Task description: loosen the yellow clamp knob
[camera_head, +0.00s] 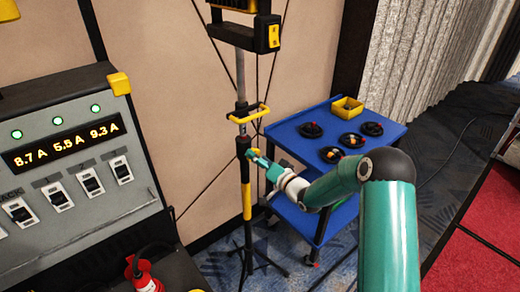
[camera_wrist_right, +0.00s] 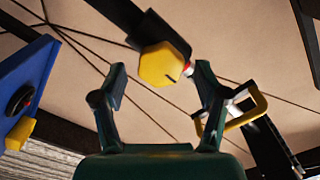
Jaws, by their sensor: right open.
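The yellow clamp knob (camera_wrist_right: 160,64) shows in the right wrist view as a many-sided yellow cap on a dark clamp, with a small dark mark on its face. In the head view the knob (camera_head: 254,152) sits on the black stand pole, partly behind my gripper. My right gripper (camera_wrist_right: 161,76) is open, with one finger on each side of the knob in the picture. Neither finger visibly touches it. I cannot tell how deep the knob lies between the fingertips. In the head view my right gripper (camera_head: 257,158) is close to the pole. My left gripper is not in view.
A yellow handle (camera_head: 249,114) juts from the stand just above the knob. A blue cart (camera_head: 290,140) with several black cable coils and a yellow bin (camera_head: 347,108) stands right of the pole. A grey panel (camera_head: 75,150) with switches is at left. A red extinguisher (camera_head: 143,275) stands below.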

